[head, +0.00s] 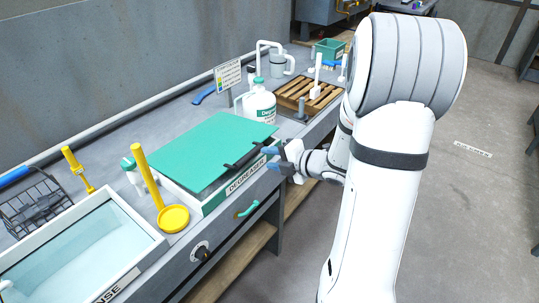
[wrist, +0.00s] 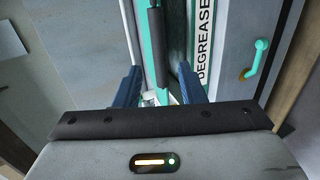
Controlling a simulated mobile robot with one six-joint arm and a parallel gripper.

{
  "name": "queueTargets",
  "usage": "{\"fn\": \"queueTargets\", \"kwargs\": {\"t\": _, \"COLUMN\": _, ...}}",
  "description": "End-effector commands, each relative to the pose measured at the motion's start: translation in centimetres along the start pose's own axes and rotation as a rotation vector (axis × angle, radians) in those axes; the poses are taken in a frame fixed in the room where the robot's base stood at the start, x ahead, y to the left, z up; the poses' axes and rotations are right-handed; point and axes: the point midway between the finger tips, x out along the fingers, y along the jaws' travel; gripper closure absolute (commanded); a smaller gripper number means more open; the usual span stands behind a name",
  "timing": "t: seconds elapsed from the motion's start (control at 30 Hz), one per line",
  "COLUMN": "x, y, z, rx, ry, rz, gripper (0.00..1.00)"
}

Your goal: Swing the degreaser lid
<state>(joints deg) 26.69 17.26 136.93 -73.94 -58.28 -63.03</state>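The degreaser lid (head: 198,148) is a flat green panel lying over the white degreaser tank (head: 238,184). I cannot tell whether it is fully closed. A black bar handle (head: 243,158) runs along its front edge; it also shows in the wrist view (wrist: 158,48). My gripper (head: 270,158) is at the right end of the handle, over the tank's front edge. In the wrist view its two blue fingers (wrist: 159,72) are apart, with the handle's near end appearing between them. The handle does not look clamped; contact is unclear.
The rinse tank (head: 140,238) is at the lower left. A white jug (head: 260,104) and a wooden rack (head: 302,92) stand behind. A green drawer handle (head: 247,210) sticks out below.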

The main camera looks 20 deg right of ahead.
Motion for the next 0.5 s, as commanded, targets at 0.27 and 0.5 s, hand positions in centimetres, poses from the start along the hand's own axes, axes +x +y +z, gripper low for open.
{"fn": "queueTargets", "kwargs": {"t": 0.27, "x": 2.4, "y": -0.1, "z": -0.3, "rx": -0.012, "ry": 0.02, "rz": 0.009, "gripper": 0.64}}
{"fn": "queueTargets", "kwargs": {"t": 0.5, "x": 6.0, "y": 0.0, "z": -0.4, "rx": -0.009, "ry": 0.019, "rz": 0.008, "gripper": 0.64}}
